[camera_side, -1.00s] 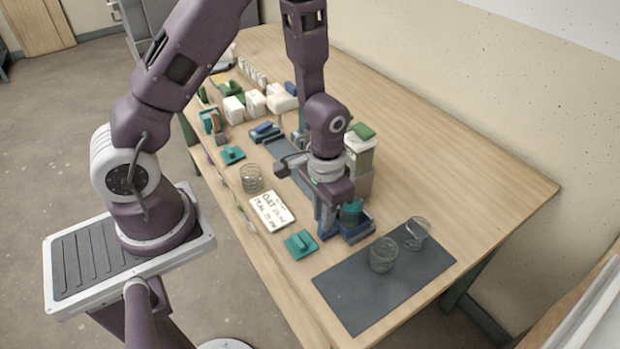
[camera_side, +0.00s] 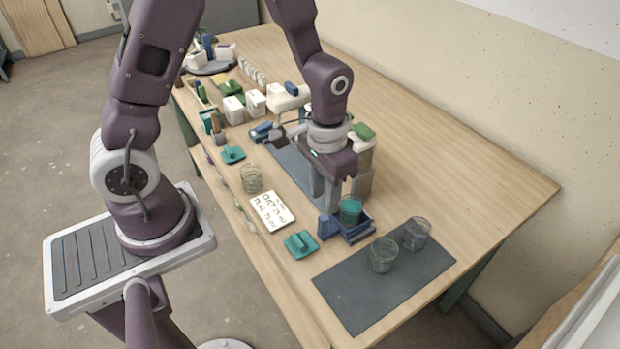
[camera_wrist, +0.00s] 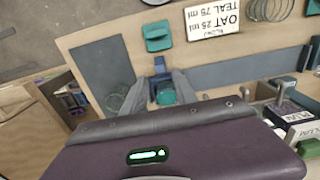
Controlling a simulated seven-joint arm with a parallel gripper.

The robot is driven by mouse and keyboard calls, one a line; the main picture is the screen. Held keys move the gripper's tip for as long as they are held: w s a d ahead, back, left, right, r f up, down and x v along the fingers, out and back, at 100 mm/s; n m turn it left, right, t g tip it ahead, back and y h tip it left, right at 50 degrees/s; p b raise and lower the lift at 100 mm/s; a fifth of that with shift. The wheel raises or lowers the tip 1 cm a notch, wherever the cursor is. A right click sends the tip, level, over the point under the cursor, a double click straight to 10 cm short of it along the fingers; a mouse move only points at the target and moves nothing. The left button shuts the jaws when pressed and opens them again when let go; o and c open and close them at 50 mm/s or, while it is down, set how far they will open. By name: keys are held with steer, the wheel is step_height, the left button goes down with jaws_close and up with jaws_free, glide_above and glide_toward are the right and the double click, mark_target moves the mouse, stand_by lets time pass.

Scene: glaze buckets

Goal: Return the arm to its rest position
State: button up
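My gripper (camera_side: 325,190) hangs above the table behind and left of a small cup of teal glaze (camera_side: 350,210). Its two fingers are apart with nothing held between them; in the wrist view the open fingers (camera_wrist: 161,90) show on either side of the cup (camera_wrist: 165,95). The cup stands upright in a blue holder (camera_side: 358,233). My upper arm rises from the wrist toward the top of the side view.
Two clear beakers (camera_side: 383,254) (camera_side: 416,234) stand on a dark mat (camera_side: 350,300) at the front right. A written card (camera_side: 270,212), a teal lidded block (camera_side: 300,244) and a wire-like round glass (camera_side: 251,179) lie to the left. White tubs (camera_side: 234,110) crowd behind. The table's right side is clear.

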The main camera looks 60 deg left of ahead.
steer(key=shift+r, duration=0.35)
step_height(320, 180, up, 11)
steer(key=s+t, duration=0.2)
steer(key=s, duration=0.1)
steer(key=s+a+r+t, duration=0.1)
steer(key=s+r+t, duration=0.2)
steer(key=s+r, duration=0.6)
steer(key=shift+s+a+r+t, duration=0.3)
steer(key=shift+s+a, duration=0.1)
steer(key=shift+s, duration=0.65)
